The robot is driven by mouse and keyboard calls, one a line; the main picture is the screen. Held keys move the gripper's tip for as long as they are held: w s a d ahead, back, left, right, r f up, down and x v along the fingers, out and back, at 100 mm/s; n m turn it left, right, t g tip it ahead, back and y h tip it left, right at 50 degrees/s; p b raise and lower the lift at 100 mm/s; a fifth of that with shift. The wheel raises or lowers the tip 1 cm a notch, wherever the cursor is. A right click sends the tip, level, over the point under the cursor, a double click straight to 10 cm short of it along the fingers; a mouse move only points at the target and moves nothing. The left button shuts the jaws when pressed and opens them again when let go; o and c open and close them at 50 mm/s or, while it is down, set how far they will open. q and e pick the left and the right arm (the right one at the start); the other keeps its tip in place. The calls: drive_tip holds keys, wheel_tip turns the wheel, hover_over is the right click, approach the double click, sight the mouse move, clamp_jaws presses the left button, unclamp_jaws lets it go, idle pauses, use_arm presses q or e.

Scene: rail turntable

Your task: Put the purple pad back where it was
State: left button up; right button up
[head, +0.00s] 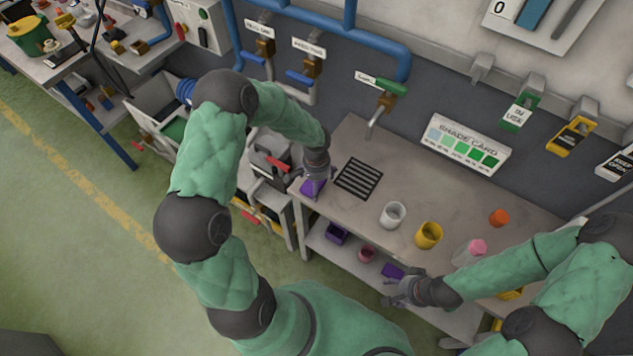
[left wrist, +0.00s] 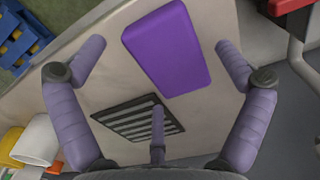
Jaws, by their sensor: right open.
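A purple pad (head: 309,188) lies on the near left corner of the workbench top, beside the black slotted grate (head: 359,179). My left gripper (head: 317,174) is right above the pad and hides part of it in the head view. In the left wrist view the pad (left wrist: 167,47) lies between the spread fingers of my left gripper (left wrist: 160,48), with a gap on both sides. Another flat purple piece (head: 392,271) shows low down near my right gripper (head: 397,290). The right gripper is open and empty, in front of the bench's near edge.
On the bench (head: 340,143) stand a white cup (head: 393,214), a yellow cup (head: 428,235), an orange piece (head: 499,217) and a pink-topped bottle (head: 476,247). The shelf below holds a purple bin (head: 337,233) and a dark red pot (head: 366,253). A shade card (head: 467,143) stands behind.

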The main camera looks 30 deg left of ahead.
use_arm(q)
drive_tip(key=shift+r, duration=0.1)
wheel_tip(320, 180, up, 12)
drive_tip(key=p, duration=0.1)
idle(0.5)
